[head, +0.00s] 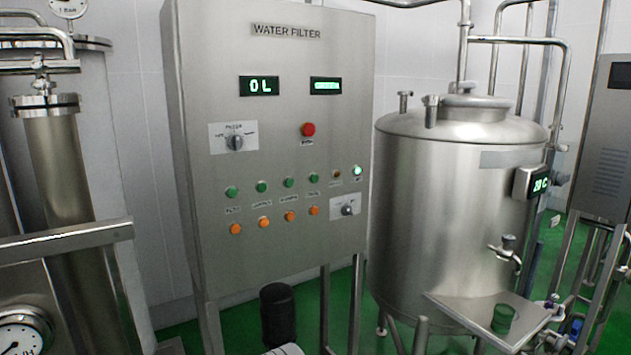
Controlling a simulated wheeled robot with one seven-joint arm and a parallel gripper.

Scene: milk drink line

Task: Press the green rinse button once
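The steel control cabinet (275,120), marked WATER FILTER, stands in the middle of the head view. A row of green buttons crosses its front: the leftmost (232,192), the second (261,187), the third (288,182) and the rightmost (313,177). The small labels under them are too blurred to read, so I cannot tell which one is the rinse button. Orange buttons (264,222) sit below. A bright green-white lamp (357,170) glows at the right end of the upper row. My gripper is not in view.
A red button (308,130), a selector knob (235,142) and a lower knob (348,208) are also on the cabinet. The left display (260,86) reads 0 L. A steel tank (450,220) stands right, with a shelf (460,306) holding a green cup (503,319). Pipes fill the left.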

